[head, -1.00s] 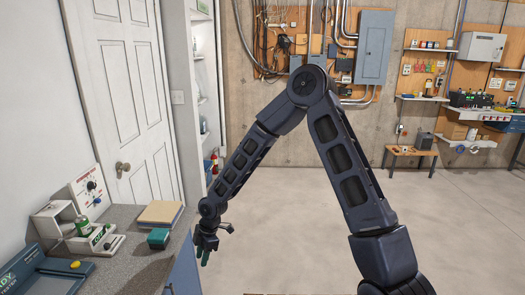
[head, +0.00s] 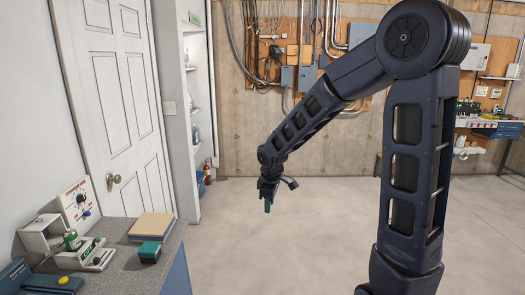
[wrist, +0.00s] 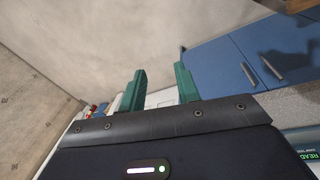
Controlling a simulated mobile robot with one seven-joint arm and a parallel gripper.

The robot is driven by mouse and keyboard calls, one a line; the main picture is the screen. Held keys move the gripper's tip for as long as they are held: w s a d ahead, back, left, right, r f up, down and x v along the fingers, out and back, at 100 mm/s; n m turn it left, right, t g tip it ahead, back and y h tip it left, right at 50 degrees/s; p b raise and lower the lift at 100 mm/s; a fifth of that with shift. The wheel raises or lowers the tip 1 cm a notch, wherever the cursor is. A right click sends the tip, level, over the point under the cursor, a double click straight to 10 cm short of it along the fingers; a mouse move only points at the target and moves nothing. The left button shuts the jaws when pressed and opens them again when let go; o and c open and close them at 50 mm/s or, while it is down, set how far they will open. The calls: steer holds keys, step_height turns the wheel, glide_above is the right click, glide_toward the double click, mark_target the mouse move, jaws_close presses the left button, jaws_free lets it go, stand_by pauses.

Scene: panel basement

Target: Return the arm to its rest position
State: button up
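My arm is bent over the open floor in the head view, with the elbow high at the upper right. My gripper (head: 268,205) hangs at the end of the forearm, pointing down, to the right of the counter and clear of it. In the wrist view, the two green fingers of my gripper (wrist: 160,90) stand apart with a gap between them. Nothing is held between them.
A grey counter (head: 115,258) at the left carries a test device (head: 75,235), a green block (head: 149,251) and a tan board (head: 152,227). Blue cabinet doors (wrist: 235,60) show in the wrist view. The concrete floor (head: 300,240) is clear. A workbench (head: 490,130) stands at the back right.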

steer(key=s+d+r+m+t, duration=0.1)
steer(key=s+d+r+m, duration=0.3)
steer(key=d, duration=0.4)
steer(key=s+d+r+m, duration=0.2)
steer(key=d+r+m, duration=0.1)
steer(key=d+r, duration=0.4)
steer(key=s+d+r+m+t, duration=0.1)
steer(key=s+d+r+m, duration=0.3)
steer(key=s+d+m, duration=0.3)
steer(key=s+d, duration=0.3)
steer(key=s, duration=0.1)
steer(key=shift+s+d+r+m+t, duration=0.2)
steer(key=shift+s+d+m+t, duration=0.05)
steer(key=shift+s+m+t, duration=0.05)
steer(key=shift+o, duration=0.5)
stand_by(0.4)
